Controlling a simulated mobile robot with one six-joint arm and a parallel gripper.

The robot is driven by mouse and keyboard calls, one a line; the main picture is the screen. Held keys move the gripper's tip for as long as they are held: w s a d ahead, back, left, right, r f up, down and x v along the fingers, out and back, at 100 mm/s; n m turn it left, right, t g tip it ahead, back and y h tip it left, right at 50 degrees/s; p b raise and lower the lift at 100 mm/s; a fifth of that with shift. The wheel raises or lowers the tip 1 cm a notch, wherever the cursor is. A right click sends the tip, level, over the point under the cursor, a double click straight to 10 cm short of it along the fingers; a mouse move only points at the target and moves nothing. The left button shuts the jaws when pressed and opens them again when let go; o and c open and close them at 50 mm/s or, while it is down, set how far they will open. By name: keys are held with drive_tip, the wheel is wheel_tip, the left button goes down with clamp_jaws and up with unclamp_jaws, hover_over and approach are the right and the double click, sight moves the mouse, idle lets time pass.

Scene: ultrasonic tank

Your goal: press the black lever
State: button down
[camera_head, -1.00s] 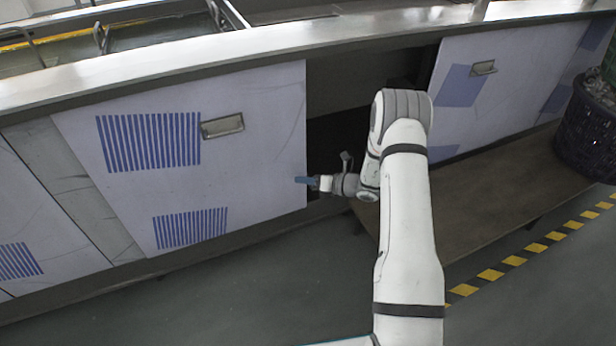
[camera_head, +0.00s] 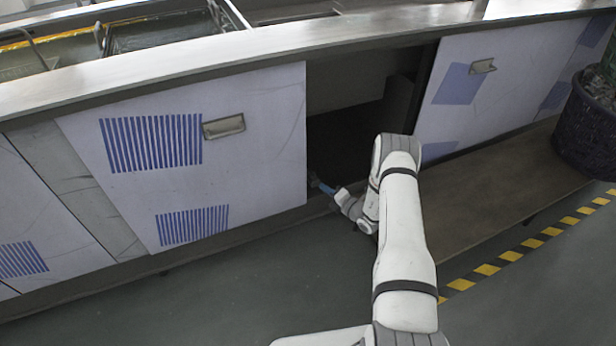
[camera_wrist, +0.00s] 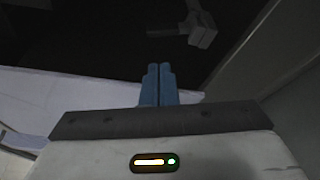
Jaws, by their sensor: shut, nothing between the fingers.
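My gripper (camera_head: 325,188) is low at the cabinet opening, just right of the left panel's edge, pointing up and left in the head view. In the wrist view its two blue fingers (camera_wrist: 159,72) are pressed together with nothing between them. Beyond the fingertips, slightly right, a dark grey lever-like piece (camera_wrist: 202,34) with a blocky end and a thin side rod shows against the dark interior. It looks like the lever, but its colour is hard to tell. A gap shows between it and the fingers in the picture. In the head view it cannot be clearly made out.
The left panel (camera_head: 255,165) with blue stripes and the right panel (camera_head: 500,100) flank the dark opening (camera_head: 345,140). A metal countertop (camera_head: 270,42) runs above. A low brown ledge (camera_head: 490,190) and a dark basket (camera_head: 585,135) are at right. The floor in front is clear.

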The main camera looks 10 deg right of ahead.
sight(310, 173)
drive_tip(key=b+x, duration=0.3)
drive_tip(key=x, duration=0.7)
drive_tip(key=shift+d, duration=0.15)
